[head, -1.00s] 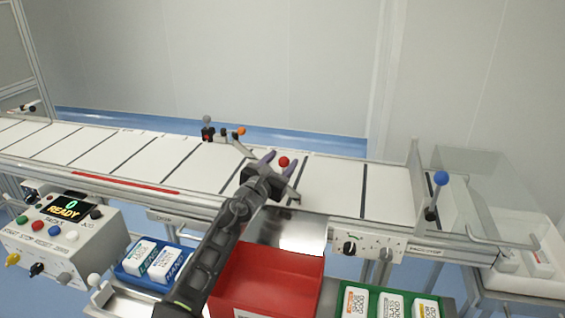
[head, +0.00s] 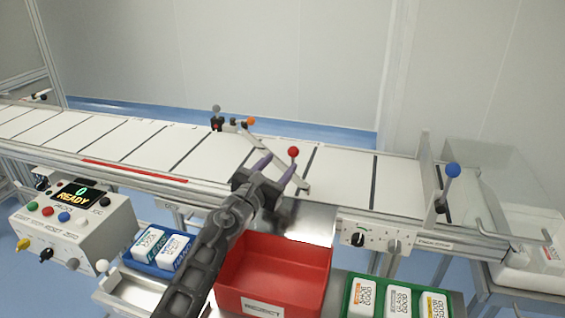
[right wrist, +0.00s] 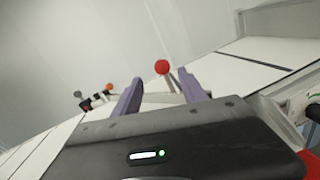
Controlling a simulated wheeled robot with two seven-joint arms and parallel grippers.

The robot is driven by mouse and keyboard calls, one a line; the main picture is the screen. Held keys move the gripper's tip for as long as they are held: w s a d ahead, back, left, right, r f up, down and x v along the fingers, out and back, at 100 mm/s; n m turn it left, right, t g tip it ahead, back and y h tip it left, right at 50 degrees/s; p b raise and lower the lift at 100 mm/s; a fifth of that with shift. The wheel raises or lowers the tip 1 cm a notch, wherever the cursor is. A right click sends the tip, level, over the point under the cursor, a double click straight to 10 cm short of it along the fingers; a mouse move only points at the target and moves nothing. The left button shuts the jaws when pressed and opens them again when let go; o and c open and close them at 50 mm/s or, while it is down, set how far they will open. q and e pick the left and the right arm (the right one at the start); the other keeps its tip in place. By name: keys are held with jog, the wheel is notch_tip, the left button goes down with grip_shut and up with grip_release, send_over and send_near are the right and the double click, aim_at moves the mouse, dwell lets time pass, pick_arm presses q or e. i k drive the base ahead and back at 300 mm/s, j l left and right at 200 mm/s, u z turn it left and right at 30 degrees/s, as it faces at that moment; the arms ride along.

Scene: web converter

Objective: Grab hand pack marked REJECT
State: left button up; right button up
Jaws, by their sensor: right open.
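My right gripper (head: 275,170) is open and empty in the head view, over the near part of the conveyor. A red ball knob (head: 293,152) shows just beyond its purple fingertips. In the right wrist view the same open fingers (right wrist: 162,90) have the red ball (right wrist: 162,67) between and beyond them. A red bin (head: 225,282) with a REJECT label stands in front of the conveyor. White packs lie in a blue tray (head: 127,256) at left and in a green tray (head: 349,285) at right. I cannot read REJECT on any pack. My left gripper is not in view.
A pale diverter arm (head: 258,146) lies across the conveyor (head: 210,163). A control box (head: 97,222) reading READY stands at left. A blue-knobbed lever (head: 453,170) and a clear-sided container (head: 528,265) are at right. The belt's left stretch is clear.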

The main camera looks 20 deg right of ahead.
aim_at(170, 259)
jog(key=k+j, duration=0.25)
jog(key=j, duration=0.2)
jog(key=k+j, duration=0.25)
jog(key=j, duration=0.15)
jog(key=k+j, duration=0.25)
jog(key=j, duration=0.2)
jog(key=k+j, duration=0.25)
jog(key=j, duration=0.15)
